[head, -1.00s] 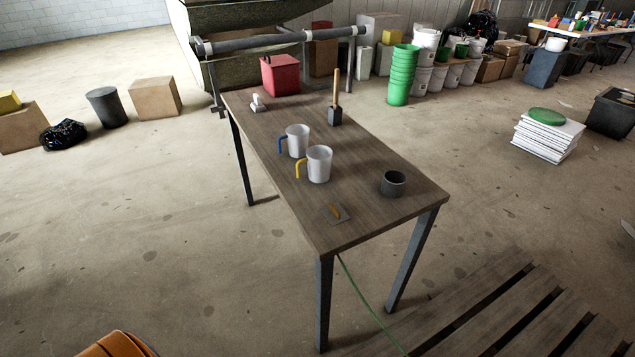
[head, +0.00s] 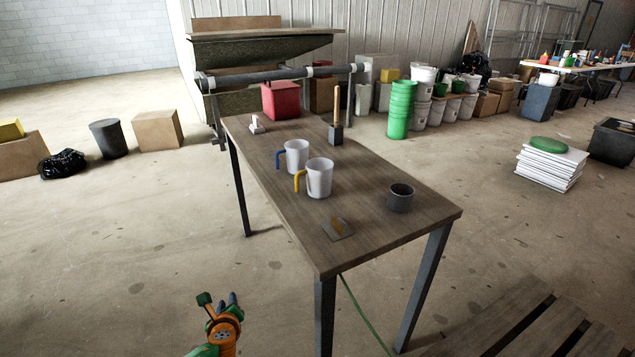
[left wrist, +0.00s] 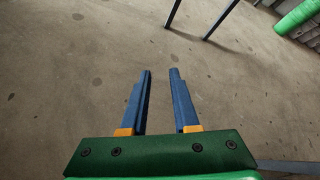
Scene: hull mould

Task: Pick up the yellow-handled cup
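The yellow-handled cup (head: 319,179) is white and stands upright on the wooden table (head: 385,228), its yellow handle on the left side. A white cup with a blue handle (head: 297,157) stands just behind it to the left. My left gripper (head: 231,299) is low in front of the table, to the left of its near leg and well apart from the cups. In the left wrist view its two blue fingers (left wrist: 159,80) are apart with only floor between them. My right gripper is not in view.
A wooden pallet (head: 500,325) lies at the lower right.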

